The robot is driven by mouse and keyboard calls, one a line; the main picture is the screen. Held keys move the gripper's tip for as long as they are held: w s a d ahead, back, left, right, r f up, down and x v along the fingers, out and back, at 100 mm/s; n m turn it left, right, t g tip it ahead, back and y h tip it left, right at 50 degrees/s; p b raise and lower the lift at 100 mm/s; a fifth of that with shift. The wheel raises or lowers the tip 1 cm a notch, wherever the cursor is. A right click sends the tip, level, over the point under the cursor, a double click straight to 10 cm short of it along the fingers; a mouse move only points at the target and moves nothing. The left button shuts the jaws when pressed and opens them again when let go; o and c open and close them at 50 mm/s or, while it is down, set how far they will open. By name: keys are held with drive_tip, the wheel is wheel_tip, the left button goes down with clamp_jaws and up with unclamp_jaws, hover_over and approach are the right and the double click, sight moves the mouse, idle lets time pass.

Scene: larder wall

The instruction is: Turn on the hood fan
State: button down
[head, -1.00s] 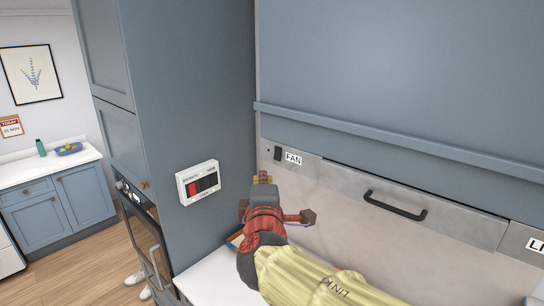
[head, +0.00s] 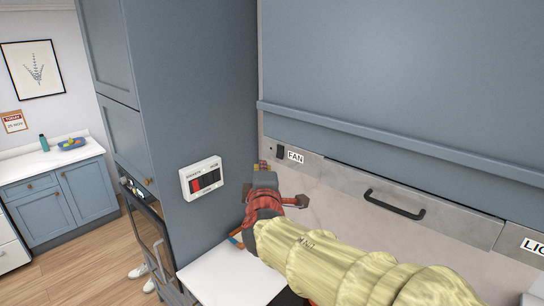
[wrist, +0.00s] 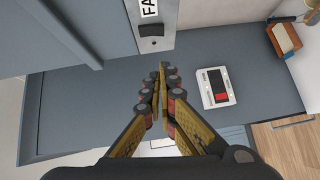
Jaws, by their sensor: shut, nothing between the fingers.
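The fan switch (head: 279,152) is a small dark rocker on the metal hood strip, left of the white FAN label (head: 296,157). In the wrist view the dark switch (wrist: 152,30) shows at the top, just under the partly cut-off label (wrist: 149,8). My gripper (head: 262,168) is shut and empty, just below and left of the switch in the head view. In the wrist view the closed fingertips (wrist: 161,72) point up toward the switch, with a gap between them in the picture. I cannot tell the distance in depth.
A white panel with red and dark switches (head: 201,179) is on the tall blue cabinet side, left of my gripper. A black handle (head: 394,204) sits on the hood front to the right. A white counter (head: 228,275) lies below.

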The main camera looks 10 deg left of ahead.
sight(280, 152)
drive_tip(key=w+d+p, duration=0.1)
drive_tip(key=w+p, duration=0.1)
drive_tip(key=w, duration=0.4)
drive_tip(key=shift+w+f, duration=0.35)
drive_tip(key=shift+f, duration=0.1)
drive_tip(key=shift+d, duration=0.1)
drive_tip(key=b, duration=0.3)
drive_tip(key=shift+w+f, duration=0.15)
drive_tip(key=shift+f, duration=0.15)
